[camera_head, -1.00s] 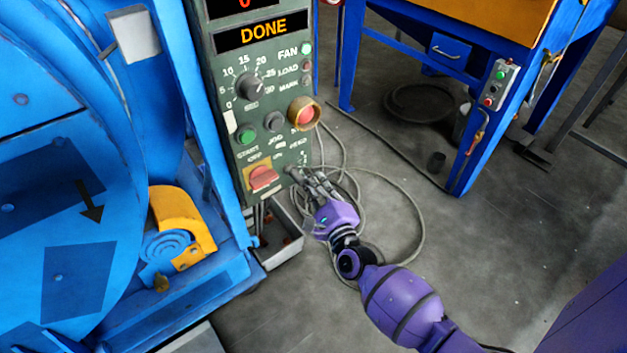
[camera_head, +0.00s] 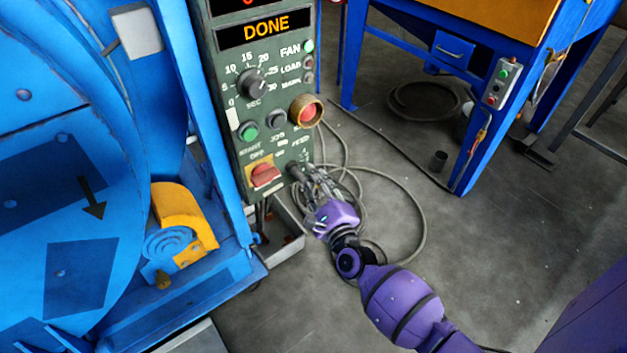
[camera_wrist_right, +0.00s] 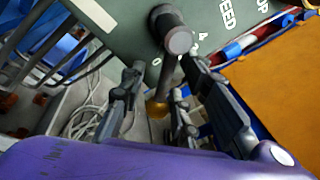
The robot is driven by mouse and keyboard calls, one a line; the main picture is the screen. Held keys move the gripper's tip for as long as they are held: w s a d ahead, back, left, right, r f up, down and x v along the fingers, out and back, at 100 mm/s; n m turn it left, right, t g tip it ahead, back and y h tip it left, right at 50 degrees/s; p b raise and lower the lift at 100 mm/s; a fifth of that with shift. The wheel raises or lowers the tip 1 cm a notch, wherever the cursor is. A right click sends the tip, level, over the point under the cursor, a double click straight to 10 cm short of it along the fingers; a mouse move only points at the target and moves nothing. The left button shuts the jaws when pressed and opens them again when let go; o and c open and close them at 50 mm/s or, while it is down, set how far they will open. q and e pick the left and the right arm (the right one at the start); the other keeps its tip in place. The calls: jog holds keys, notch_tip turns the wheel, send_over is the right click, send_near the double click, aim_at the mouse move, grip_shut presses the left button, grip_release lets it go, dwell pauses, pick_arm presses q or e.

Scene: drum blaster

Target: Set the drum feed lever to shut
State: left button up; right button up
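The drum feed lever shows in the right wrist view as a dark round hub (camera_wrist_right: 178,38) on the green panel, with a thin arm running down to an amber knob. It sits near the FEED lettering and scale marks. In the head view my right gripper (camera_head: 308,178) is at the panel's lower right corner and mostly covers the lever there. In the wrist view its dark fingers (camera_wrist_right: 168,95) are apart, with the lever arm between them. I cannot tell whether a finger touches it. My left gripper is not in view.
The green control panel (camera_head: 279,152) has a red switch (camera_head: 264,174), a green button (camera_head: 247,132) and a red button (camera_head: 305,112); its display reads DONE. The blue drum machine (camera_head: 60,150) fills the left. A cable (camera_head: 424,225) loops on the floor behind my right arm.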

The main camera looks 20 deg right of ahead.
jog(key=shift+d, duration=0.1)
jog(key=shift+s, duration=0.2)
jog(key=s, duration=1.1)
jog(key=shift+s+a+f, duration=0.2)
jog(key=shift+s+f, duration=0.1)
